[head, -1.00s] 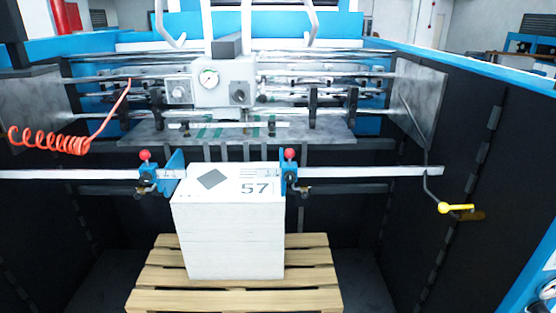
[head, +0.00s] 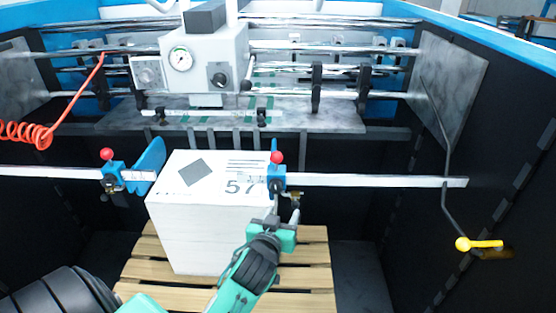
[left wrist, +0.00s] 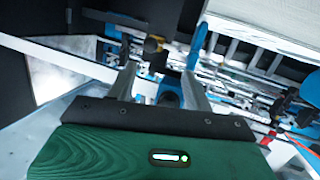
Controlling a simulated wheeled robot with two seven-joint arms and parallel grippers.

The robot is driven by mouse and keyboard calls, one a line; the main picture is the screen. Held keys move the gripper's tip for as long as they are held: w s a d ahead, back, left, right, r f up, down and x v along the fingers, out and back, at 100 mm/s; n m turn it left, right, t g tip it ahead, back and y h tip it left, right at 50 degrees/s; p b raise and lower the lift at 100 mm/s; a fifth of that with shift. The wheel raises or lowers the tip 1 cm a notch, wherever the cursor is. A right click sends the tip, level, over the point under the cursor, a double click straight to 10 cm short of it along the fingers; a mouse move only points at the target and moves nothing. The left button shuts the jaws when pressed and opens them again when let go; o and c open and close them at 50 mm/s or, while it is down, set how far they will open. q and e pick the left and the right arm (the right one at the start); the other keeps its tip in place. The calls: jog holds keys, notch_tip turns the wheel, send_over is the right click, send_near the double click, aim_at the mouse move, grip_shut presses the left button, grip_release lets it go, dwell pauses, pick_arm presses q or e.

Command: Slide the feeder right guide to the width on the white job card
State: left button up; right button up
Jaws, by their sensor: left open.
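The right guide (head: 277,181) is a blue block with a red knob on the white rail (head: 375,181). It stands at the right edge of a white paper stack (head: 205,220) whose top is printed with a dark diamond and "57". The left guide (head: 116,176) is a similar blue block with a plate. My left gripper (head: 284,214) is open, its fingers just below the right guide. In the left wrist view its fingers (left wrist: 160,78) stand either side of a small blue part; contact cannot be told. I cannot make out a separate job card. My right gripper is not in view.
The stack is on a wooden pallet (head: 300,278). A grey feeder head with a gauge (head: 205,62) is above and behind. A crank with a yellow handle (head: 478,244) hangs at the right. A red coiled hose (head: 25,133) is at the left. The rail right of the guide is clear.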

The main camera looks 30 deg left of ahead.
pick_arm(q)
jog(key=n+t+y, duration=0.2)
send_near(279, 153)
jog(key=s+f, duration=0.1)
jog(key=s, duration=0.1)
jog(key=p+x, duration=0.3)
jog(key=x, duration=0.9)
jog(key=shift+w+a+f, duration=0.1)
jog(key=shift+w+f, duration=0.05)
jog(key=shift+w, duration=0.2)
jog(key=shift+w+a+f+p, duration=0.1)
jog(key=shift+w+a+p, duration=0.2)
jog(key=shift+w, duration=0.25)
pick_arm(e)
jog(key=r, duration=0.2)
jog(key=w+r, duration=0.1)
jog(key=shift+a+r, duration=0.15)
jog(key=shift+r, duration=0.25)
pick_arm(q)
jog(key=shift+d, duration=0.1)
jog(key=shift+c, duration=0.4)
grip_shut()
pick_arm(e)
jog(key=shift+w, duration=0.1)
